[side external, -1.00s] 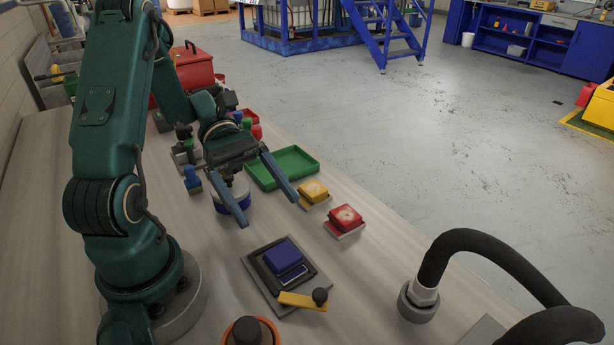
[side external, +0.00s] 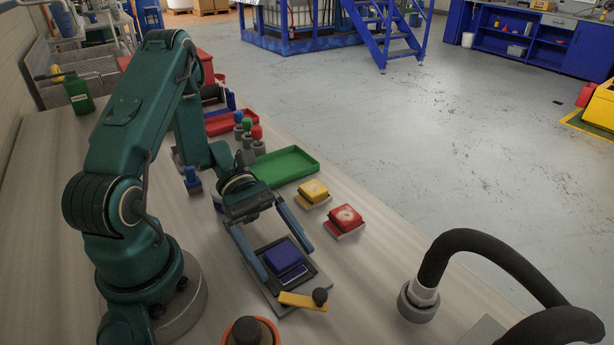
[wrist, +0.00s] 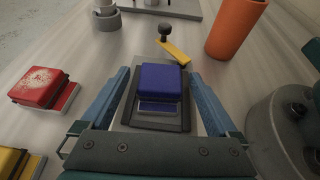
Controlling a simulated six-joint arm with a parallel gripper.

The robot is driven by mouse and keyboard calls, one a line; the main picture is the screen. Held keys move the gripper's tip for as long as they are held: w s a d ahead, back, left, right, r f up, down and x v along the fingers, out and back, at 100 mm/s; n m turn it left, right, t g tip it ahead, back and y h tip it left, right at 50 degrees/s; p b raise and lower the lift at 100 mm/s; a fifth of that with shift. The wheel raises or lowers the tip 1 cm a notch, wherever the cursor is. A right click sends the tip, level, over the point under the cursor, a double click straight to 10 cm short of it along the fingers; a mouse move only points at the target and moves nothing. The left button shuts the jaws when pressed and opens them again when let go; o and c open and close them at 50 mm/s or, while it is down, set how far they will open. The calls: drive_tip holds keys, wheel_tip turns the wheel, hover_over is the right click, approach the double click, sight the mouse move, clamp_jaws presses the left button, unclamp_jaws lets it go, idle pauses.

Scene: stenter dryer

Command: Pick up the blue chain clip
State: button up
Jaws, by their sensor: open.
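The blue chain clip (side external: 284,257) is a blue block on a pale metal base. It lies in a dark frame on a grey plate (side external: 262,293) with a yellow lever. In the wrist view the blue chain clip (wrist: 160,78) is centred between my fingers. My gripper (side external: 288,265) is open and empty, with its blue fingers wide apart on either side of the clip. I cannot tell how far the fingertips are above the plate.
A yellow lever with a black knob (side external: 304,300) lies at the plate's near edge. A yellow clip (side external: 313,190) and a red clip (side external: 345,217) sit nearby. A green tray (side external: 285,167) lies behind. An orange cup (wrist: 236,28) and a black hose (side external: 480,242) stand nearby.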

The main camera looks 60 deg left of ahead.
drive_tip(key=shift+d+f, duration=0.15)
drive_tip(key=shift+d, duration=0.2)
clamp_jaws()
